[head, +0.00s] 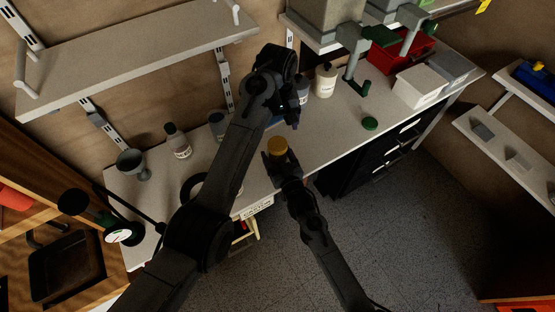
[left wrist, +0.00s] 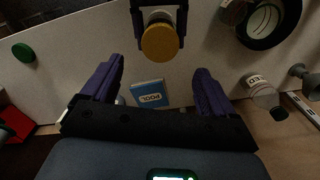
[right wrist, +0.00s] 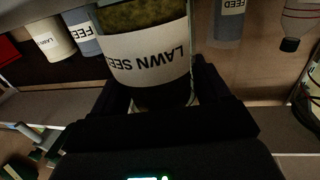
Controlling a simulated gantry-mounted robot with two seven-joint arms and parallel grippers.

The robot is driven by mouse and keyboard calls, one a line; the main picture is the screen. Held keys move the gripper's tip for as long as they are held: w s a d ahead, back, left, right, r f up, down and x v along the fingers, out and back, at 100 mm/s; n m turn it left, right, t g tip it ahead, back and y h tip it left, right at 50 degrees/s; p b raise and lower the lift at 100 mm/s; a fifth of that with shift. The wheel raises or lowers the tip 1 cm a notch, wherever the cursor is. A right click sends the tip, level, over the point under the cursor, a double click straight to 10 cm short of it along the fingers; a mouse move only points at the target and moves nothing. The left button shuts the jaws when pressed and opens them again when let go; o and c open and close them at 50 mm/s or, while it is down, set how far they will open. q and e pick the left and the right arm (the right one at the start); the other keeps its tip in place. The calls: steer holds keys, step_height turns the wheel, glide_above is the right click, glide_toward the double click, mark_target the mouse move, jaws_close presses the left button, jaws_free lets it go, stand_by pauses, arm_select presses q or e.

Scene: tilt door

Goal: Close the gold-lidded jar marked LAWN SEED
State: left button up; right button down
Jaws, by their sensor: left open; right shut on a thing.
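The jar marked LAWN SEED (right wrist: 150,58) is held between my right gripper's fingers, its seed showing through the glass in the right wrist view. Its gold lid (head: 277,146) sits at the top of the jar and faces the camera in the left wrist view (left wrist: 159,43). I cannot tell how tightly it is seated. My right gripper (head: 279,160) is shut on the jar near the bench's front edge. My left gripper (head: 290,118) is open and empty, above and behind the lid. In the left wrist view, the lid lies beyond its spread fingers (left wrist: 156,82).
The grey bench (head: 330,128) carries a FEED bottle (head: 177,142), a white jar (head: 325,80), a grey goblet (head: 132,163) and a green disc (head: 370,123). A blue POOL box (left wrist: 149,93) lies near my left fingers. A shelf (head: 140,55) hangs above the bench.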

mark_target(278, 144)
arm_select(q)
steer(key=shift+f, duration=0.2)
steer(key=shift+f, duration=3.95)
steer(key=shift+c, duration=0.2)
steer(key=c, duration=1.1)
steer(key=o, duration=1.2)
step_height(278, 144, up, 12)
steer(key=shift+r, duration=0.1)
